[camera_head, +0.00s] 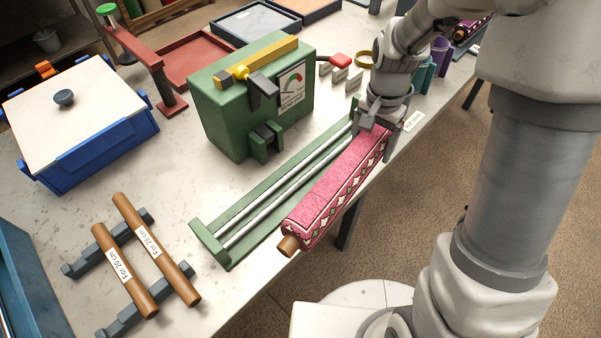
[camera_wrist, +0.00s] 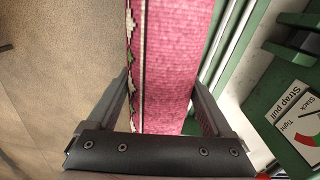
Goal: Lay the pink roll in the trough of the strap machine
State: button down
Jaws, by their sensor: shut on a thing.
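The pink roll (camera_head: 340,190) is a rolled rug with a patterned border and a brown core showing at its near end. My gripper (camera_head: 377,122) is shut on the roll near its far end. In the wrist view the roll (camera_wrist: 172,65) runs between the two fingers of my gripper (camera_wrist: 165,105). The strap machine (camera_head: 255,100) is a green box with a gauge and a yellow bar on top. Its trough (camera_head: 215,245), a green frame with pale rails, lies just left of the roll. The roll is beside the trough, toward the table's front edge; its height cannot be told.
Two brown rods (camera_head: 155,250) labelled by length lie on grey racks at the front left. A blue box (camera_head: 85,160) with a white lid stands left, and a red post stand (camera_head: 150,60) behind. Small items (camera_head: 340,75) sit behind my gripper. The table edge drops off at right.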

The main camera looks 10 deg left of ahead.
jog(key=shift+s+a+r+m, duration=0.2)
jog(key=shift+a+m, duration=0.1)
jog(key=shift+a, duration=0.2)
jog(key=shift+s+a+r+m, duration=0.15)
jog(key=shift+a+m, duration=0.15)
jog(key=shift+a, duration=0.2)
jog(key=shift+a+f, duration=0.1)
jog(key=shift+a, duration=0.2)
jog(key=w+a+f, duration=0.2)
jog(key=w, duration=0.1)
jog(key=w+a+f, duration=0.2)
jog(key=a, duration=0.1)
jog(key=w+a+f, duration=0.2)
jog(key=w, duration=0.1)
jog(key=shift+w+a+f, duration=0.25)
jog(key=shift+w+f, duration=0.05)
jog(key=shift+f, duration=0.05)
jog(key=shift+f+p, duration=0.3)
jog(key=shift+f, duration=1.7)
jog(key=shift+f, duration=0.1)
grip_release()
